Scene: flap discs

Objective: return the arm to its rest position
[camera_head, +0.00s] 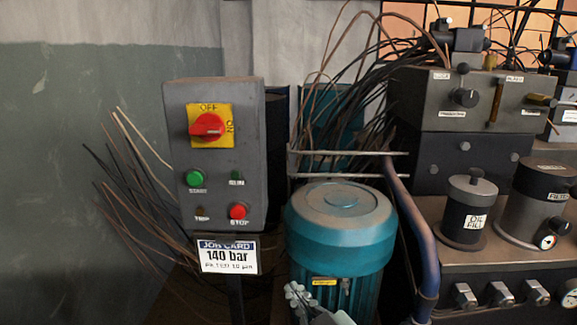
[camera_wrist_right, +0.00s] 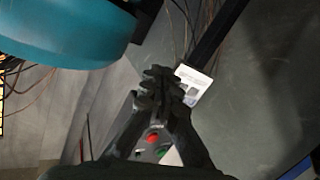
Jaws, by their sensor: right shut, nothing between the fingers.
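My right gripper (camera_head: 297,292) shows at the bottom edge of the head view, in front of the teal motor (camera_head: 340,232). In the right wrist view the right gripper (camera_wrist_right: 160,78) has its dark fingers together and holds nothing. The motor (camera_wrist_right: 70,35) fills the upper left there, apart from the fingers. Most of the right arm is below the head view. My left gripper is in neither view.
A grey control box (camera_head: 216,150) with a red rotary switch (camera_head: 207,127) stands left of the motor. A job card (camera_head: 228,255) reading 140 bar hangs below it. A blue pipe (camera_head: 415,225) and a valve block (camera_head: 470,100) are on the right. Loose wires stick out behind.

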